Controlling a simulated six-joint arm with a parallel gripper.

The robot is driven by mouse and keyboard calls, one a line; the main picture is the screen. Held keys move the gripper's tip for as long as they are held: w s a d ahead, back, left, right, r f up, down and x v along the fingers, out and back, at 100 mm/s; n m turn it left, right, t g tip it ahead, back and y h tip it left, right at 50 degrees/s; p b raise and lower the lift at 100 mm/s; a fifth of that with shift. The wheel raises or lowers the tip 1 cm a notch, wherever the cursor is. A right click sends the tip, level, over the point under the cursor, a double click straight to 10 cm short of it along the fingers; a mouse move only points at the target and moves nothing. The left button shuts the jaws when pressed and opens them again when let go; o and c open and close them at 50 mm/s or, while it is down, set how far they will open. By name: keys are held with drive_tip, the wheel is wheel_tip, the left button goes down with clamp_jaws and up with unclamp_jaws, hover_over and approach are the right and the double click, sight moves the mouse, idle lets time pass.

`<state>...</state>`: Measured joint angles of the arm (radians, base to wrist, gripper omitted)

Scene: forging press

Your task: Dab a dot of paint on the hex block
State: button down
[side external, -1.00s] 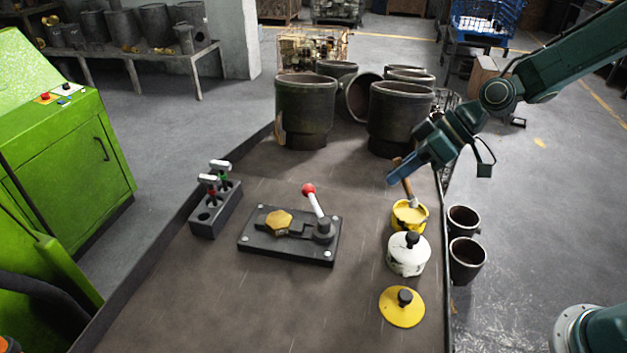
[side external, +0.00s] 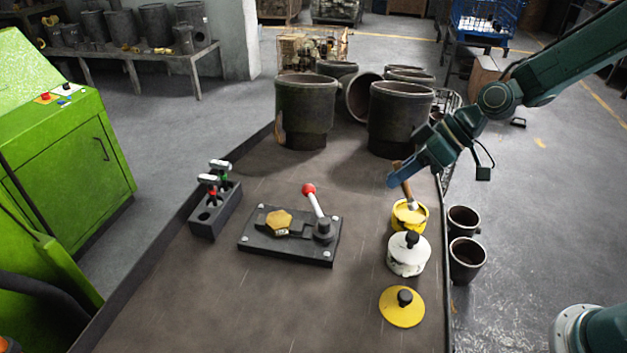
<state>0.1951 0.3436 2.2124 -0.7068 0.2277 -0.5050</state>
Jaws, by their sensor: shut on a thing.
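The hex block (side external: 278,220) is brass-coloured and sits in a dark clamp fixture (side external: 270,247) on the bench. A lever with a red knob (side external: 309,189) stands upright, slightly tilted, at the fixture's right. My gripper (side external: 398,176) is shut on a brush (side external: 407,193) with a wooden handle, which points down. The brush's lower end is at the open yellow paint pot (side external: 405,222); its bristles are hard to make out against the yellow paint. A yellow lid (side external: 402,309) with a black knob lies on the bench near the front.
A white pot with a lid (side external: 407,258) stands just in front of the yellow pot. A dark rack (side external: 215,212) with red and green tools is left of the fixture. Large dark cylinders (side external: 305,110) fill the bench's back. The bench between fixture and pots is clear.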

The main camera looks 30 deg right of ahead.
drive_tip(key=shift+f, duration=0.6)
idle(1.1)
drive_tip(key=shift+r, duration=0.1)
drive_tip(key=shift+r, duration=3.45)
drive_tip(key=shift+d+f, duration=0.1)
drive_tip(key=w+d+f+m+t+h, duration=0.1)
drive_tip(key=d+f+m+t+h, duration=0.1)
drive_tip(key=d+f+m+h, duration=0.35)
drive_tip(key=w+d+f+m+t+h, duration=0.1)
drive_tip(key=d+f+m+t+h, duration=0.1)
drive_tip(key=d+m, duration=0.65)
drive_tip(key=w+a+r+n+t+y, duration=0.1)
drive_tip(key=w+a+r+n+y, duration=0.2)
drive_tip(key=a, duration=0.6)
drive_tip(key=w+a+r+n+t+y, duration=0.1)
drive_tip(key=w+a+r+n, duration=0.35)
drive_tip(key=a, duration=0.35)
drive_tip(key=a+r+n+y, duration=0.1)
drive_tip(key=a+r+y, duration=0.1)
drive_tip(key=a, duration=0.7)
drive_tip(key=a+r+n+y, duration=0.2)
drive_tip(key=a+r, duration=0.3)
drive_tip(key=a, duration=0.5)
drive_tip(key=shift+r, duration=0.3)
